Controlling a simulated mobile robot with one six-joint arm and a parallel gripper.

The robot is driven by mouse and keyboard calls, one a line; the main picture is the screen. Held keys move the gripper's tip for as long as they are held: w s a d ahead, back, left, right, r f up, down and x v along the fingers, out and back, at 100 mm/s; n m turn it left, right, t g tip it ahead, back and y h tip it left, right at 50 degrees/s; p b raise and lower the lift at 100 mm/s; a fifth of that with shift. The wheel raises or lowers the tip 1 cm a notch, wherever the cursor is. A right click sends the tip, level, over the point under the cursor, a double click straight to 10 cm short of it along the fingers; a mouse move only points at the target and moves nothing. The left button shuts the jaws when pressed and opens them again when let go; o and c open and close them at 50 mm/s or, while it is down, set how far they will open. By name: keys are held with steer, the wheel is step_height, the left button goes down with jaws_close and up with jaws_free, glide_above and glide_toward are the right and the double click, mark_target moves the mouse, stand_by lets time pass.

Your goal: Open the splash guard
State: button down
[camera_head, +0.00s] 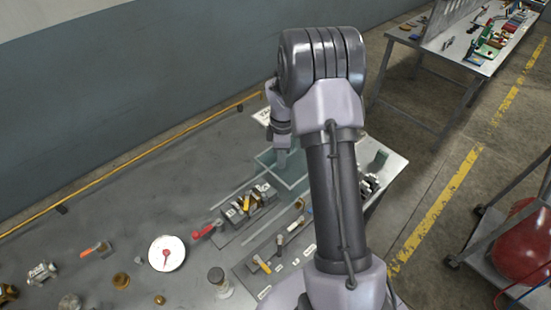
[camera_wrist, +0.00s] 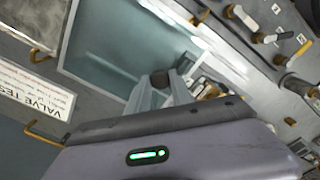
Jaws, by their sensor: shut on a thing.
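The splash guard (camera_wrist: 115,45) is a clear, teal-tinted panel with a pale frame, filling the upper middle of the wrist view. In the head view it appears as a teal, glassy box (camera_head: 293,181) at the back right of the bench, partly behind my arm. My gripper (camera_wrist: 166,84) has its fingers shut around a small dark knob (camera_wrist: 159,78) in front of the panel. Whether the knob is fixed to the guard is hard to tell. In the head view my gripper (camera_head: 282,157) points down at the guard, its fingertips partly hidden.
A sign reading "VALVE TES" (camera_wrist: 35,92) lies left of the panel. Yellow-handled valves (camera_wrist: 265,38) stand to its right. On the bench are a red-handled valve (camera_head: 203,231), a white gauge (camera_head: 167,253) and loose fittings. A blue-grey wall (camera_head: 130,90) runs behind the bench.

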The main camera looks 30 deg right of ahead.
steer(key=c, duration=1.1)
jaws_free()
step_height(320, 180, up, 17)
steer(key=p, duration=0.4)
steer(key=shift+r, duration=0.2)
